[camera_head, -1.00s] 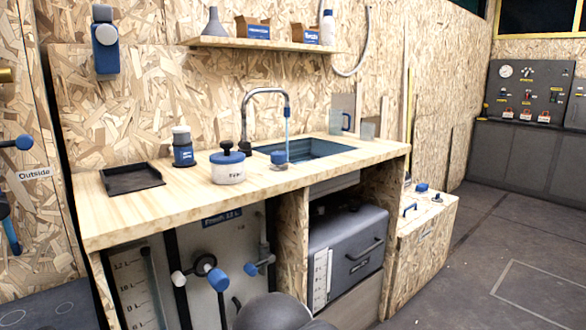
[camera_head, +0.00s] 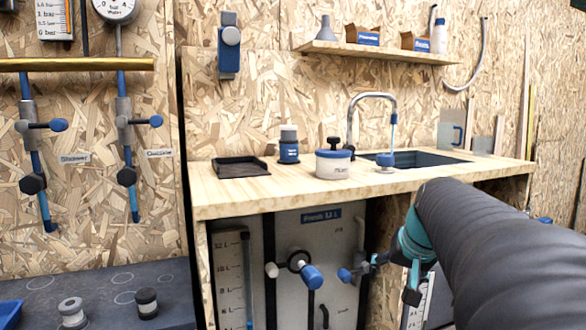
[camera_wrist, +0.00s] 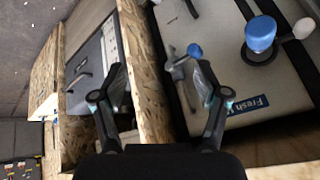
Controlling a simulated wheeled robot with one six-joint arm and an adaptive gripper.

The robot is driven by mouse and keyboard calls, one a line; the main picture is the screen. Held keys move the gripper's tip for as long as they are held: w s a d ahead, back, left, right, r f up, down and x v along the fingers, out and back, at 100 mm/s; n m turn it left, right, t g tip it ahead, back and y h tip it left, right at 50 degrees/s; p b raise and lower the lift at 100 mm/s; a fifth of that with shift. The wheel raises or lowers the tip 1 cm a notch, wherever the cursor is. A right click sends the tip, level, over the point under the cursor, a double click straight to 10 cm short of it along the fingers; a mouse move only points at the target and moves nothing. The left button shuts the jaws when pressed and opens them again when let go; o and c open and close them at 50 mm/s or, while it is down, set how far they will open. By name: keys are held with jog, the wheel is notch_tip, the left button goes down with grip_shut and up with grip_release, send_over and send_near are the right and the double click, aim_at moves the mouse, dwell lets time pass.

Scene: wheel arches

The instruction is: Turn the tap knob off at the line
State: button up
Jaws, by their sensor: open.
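Under the counter, a small valve with a blue knob (camera_head: 345,274) sits on a vertical pipe right of the fresh-water tank. The wrist view shows this blue knob (camera_wrist: 194,50) and its grey body, beyond and between my fingertips, nearer the right finger. My gripper (camera_head: 390,274) is open and empty, just right of the valve; its fingers (camera_wrist: 162,76) show apart in the wrist view. Contact cannot be told. A larger blue-ended handle (camera_head: 312,277) is on the tank's front.
The counter (camera_head: 225,196) is above my gripper, with a white pot (camera_head: 333,165) and a dark tray (camera_head: 241,168) on it. A wooden upright (camera_wrist: 150,85) crosses the wrist view. Wall valves labelled Shower and Outside (camera_head: 159,154) are at the left.

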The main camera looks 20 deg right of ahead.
jog(key=w+d+r+t+b, duration=0.2)
jog(key=w+d+r, duration=0.25)
jog(key=d, duration=0.35)
jog(key=n+t+y, duration=0.1)
jog(key=n+t, duration=0.4)
jog(key=n, duration=0.1)
send_near(386, 155)
jog(key=x, duration=1)
jog(key=shift+w+f, duration=0.1)
jog(key=shift+w, duration=0.25)
